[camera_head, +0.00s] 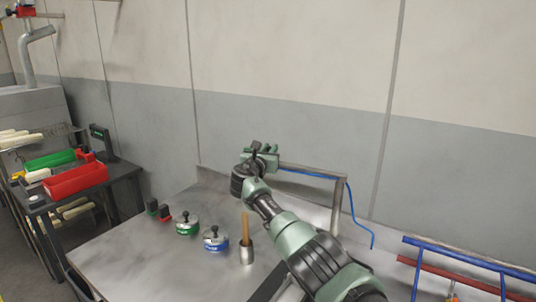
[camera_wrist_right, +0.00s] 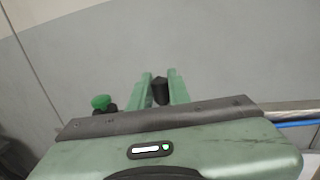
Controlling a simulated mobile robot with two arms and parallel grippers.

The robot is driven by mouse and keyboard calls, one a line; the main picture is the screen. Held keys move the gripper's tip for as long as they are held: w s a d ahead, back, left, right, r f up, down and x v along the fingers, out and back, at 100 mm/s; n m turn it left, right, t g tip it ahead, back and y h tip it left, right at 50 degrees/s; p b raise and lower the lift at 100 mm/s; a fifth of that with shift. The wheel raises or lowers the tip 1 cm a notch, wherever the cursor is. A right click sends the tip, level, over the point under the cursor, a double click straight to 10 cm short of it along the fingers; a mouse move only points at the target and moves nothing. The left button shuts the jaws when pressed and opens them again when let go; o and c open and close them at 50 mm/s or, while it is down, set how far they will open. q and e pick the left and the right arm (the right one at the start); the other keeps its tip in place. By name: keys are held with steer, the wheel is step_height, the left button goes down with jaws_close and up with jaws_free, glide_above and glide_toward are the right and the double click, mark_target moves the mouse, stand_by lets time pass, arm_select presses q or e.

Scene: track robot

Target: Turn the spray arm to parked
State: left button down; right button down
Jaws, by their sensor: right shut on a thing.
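The spray arm (camera_head: 312,170) is a grey metal tube that runs level to the left from an upright post at the back right of the bench. A blue hose (camera_head: 358,222) follows it and hangs down by the post. My right gripper (camera_head: 262,148) is at the tube's left end. In the right wrist view its two green fingers (camera_wrist_right: 162,88) are shut on a black grip (camera_wrist_right: 160,91). A green knob (camera_wrist_right: 101,103) shows left of the fingers. The tube also shows at the right edge (camera_wrist_right: 290,114). Its joint with the grip is hidden behind the gripper. My left gripper is not in view.
On the grey bench (camera_head: 130,250) stand a metal cup with a wooden handle (camera_head: 246,252), a blue-banded tin (camera_head: 215,240), a green-banded tin (camera_head: 187,226) and small red and green items. A side table holds red (camera_head: 76,180) and green bins. The wall is close behind.

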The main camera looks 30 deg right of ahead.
steer(key=shift+d+r, duration=0.1)
steer(key=c, duration=1.3)
jaws_free()
steer(key=shift+c, duration=0.2)
steer(key=shift+w+d+f, duration=0.15)
steer(key=shift+f, duration=0.05)
steer(key=v, duration=0.7)
steer(key=shift+s+a, duration=0.25)
steer(key=shift+s, duration=0.05)
steer(key=shift+r, duration=0.1)
